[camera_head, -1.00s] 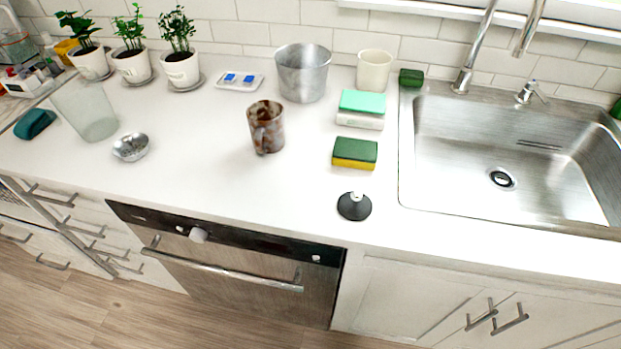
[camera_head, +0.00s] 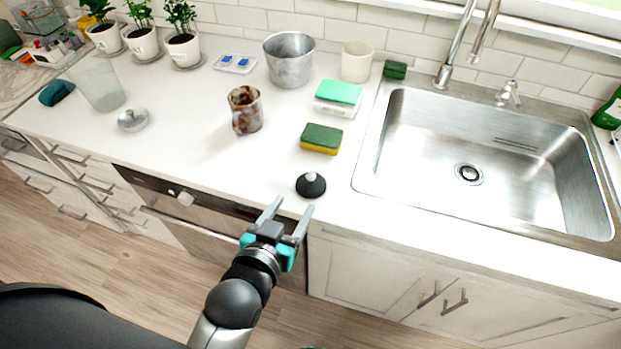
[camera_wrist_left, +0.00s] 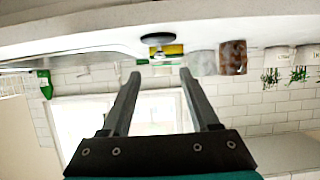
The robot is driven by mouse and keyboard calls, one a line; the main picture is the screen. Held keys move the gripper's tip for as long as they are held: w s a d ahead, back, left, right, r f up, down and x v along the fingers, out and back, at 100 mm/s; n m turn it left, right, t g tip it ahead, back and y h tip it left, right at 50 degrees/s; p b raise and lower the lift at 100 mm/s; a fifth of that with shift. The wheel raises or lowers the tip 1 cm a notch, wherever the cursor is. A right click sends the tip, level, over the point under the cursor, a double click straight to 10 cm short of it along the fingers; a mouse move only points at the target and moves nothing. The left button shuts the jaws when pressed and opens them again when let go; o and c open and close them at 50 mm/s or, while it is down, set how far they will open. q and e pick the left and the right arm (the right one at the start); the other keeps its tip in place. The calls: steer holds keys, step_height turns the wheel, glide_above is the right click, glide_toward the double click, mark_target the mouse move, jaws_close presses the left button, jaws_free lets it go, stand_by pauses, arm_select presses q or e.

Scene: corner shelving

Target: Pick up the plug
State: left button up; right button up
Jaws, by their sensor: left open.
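The plug (camera_head: 310,186) is a black disc with a light knob on top. It lies on the white counter near the front edge, left of the sink. In the left wrist view the black plug (camera_wrist_left: 157,37) shows beyond the fingertips, in front of a yellow and green sponge. My left gripper (camera_head: 290,206) is open and empty, its two grey fingers pointing at the counter edge just short of the plug. It also shows in the left wrist view (camera_wrist_left: 160,72) with its fingers apart. My right gripper is not in view.
A green and yellow sponge (camera_head: 321,139) lies behind the plug. A rusty mug (camera_head: 245,110), a metal pot (camera_head: 289,60) and a cream cup (camera_head: 356,62) stand farther back. The steel sink (camera_head: 364,180) is to the right. The counter left of the plug is clear.

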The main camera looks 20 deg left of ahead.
mark_target(313, 174)
arm_select(q)
steer(key=b+x, duration=0.1)
steer(key=x, duration=0.7)
steer(key=shift+w+d, duration=0.1)
steer(key=shift+w, duration=0.1)
steer(key=shift+b+x, duration=0.7)
steer(key=shift+x, duration=2.6)
steer(key=shift+w+r, duration=0.1)
steer(key=shift+r, duration=0.05)
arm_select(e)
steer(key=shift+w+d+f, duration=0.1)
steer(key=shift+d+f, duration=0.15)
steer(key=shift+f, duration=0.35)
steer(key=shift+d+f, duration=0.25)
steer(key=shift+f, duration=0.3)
arm_select(q)
jaws_close()
